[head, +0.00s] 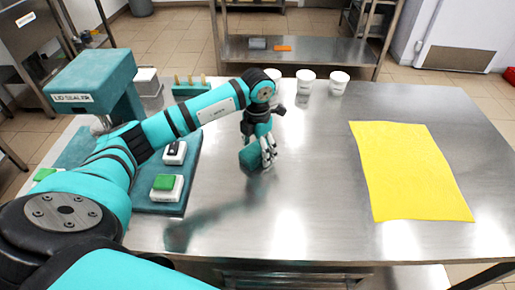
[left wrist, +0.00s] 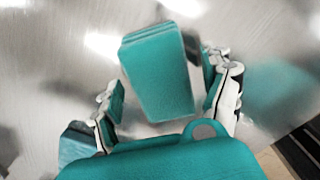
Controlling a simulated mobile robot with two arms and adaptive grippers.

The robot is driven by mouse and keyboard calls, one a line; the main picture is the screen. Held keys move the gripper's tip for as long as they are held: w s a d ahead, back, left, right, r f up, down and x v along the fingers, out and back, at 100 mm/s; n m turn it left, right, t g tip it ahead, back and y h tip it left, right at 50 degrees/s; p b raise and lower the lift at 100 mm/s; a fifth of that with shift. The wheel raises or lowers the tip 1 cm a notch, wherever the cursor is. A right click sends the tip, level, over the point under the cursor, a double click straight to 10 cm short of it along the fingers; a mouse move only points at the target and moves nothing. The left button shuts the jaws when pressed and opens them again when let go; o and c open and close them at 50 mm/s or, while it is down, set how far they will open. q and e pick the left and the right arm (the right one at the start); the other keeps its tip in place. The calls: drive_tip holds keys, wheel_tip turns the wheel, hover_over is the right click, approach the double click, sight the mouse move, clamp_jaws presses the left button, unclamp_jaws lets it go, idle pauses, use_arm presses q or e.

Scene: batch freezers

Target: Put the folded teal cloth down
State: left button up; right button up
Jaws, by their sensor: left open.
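The folded teal cloth (left wrist: 158,72) shows in the left wrist view as a small layered block on the steel table. It lies between the two spread fingers of my left gripper (left wrist: 163,85), with visible gaps on both sides. In the head view the cloth (head: 250,158) is at the middle of the table, partly hidden by my left gripper (head: 266,154), which points down at it. My left gripper is open. My right gripper is in neither view.
A yellow cloth (head: 411,175) lies flat on the right of the table. White cups (head: 304,82) stand at the back edge. The front middle is clear.

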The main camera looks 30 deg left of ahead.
sight(258, 148)
use_arm(q)
wheel_tip(258, 148, up, 12)
drive_tip(key=shift+b, duration=0.4)
idle(0.3)
